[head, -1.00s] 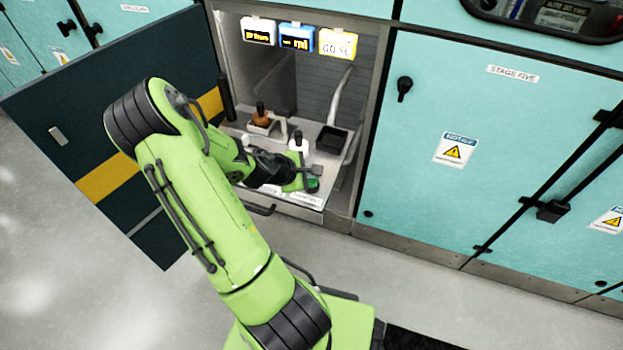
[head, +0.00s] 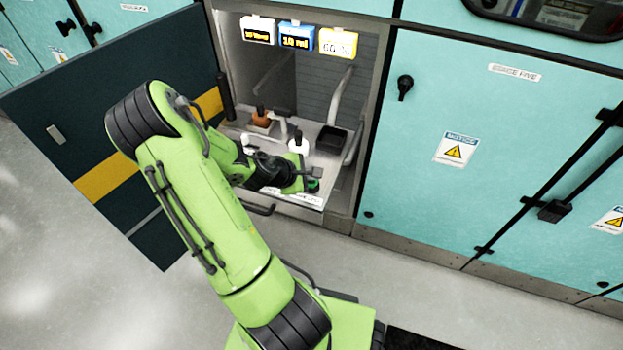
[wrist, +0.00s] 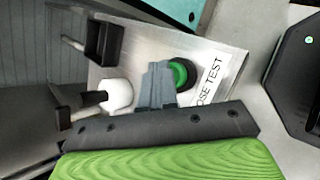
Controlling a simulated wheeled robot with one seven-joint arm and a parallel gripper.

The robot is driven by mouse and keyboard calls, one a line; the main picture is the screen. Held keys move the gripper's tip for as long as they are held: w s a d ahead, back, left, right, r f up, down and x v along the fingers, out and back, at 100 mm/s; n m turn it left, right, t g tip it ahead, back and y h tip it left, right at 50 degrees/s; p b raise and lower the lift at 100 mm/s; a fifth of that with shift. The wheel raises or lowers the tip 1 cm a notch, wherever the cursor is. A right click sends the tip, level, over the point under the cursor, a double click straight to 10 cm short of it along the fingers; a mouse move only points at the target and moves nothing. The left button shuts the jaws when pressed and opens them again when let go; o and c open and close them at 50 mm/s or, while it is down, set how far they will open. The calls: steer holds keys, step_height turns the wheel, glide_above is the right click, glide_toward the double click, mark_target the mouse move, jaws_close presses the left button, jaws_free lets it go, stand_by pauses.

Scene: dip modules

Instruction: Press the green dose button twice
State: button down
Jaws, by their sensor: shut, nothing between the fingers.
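The green dose button (head: 313,185) sits in a dark round collar at the front right of the cabinet's work surface. In the wrist view the green button (wrist: 179,73) shows beside a label ending in "OSE TEST". My gripper (head: 316,173) is over the front of the surface at the button. In the wrist view its grey fingers (wrist: 156,82) are together and empty, and overlap the left edge of the button's collar. I cannot tell whether the fingertips touch the button.
The open dark door (head: 120,120) is at left, cabinet walls close by.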

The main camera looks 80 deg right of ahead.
stand_by(0.3)
steer(key=shift+r+p, duration=0.95)
steer(key=shift+r, duration=0.05)
step_height(320, 180, up, 5)
steer(key=p, duration=0.4)
stand_by(2.0)
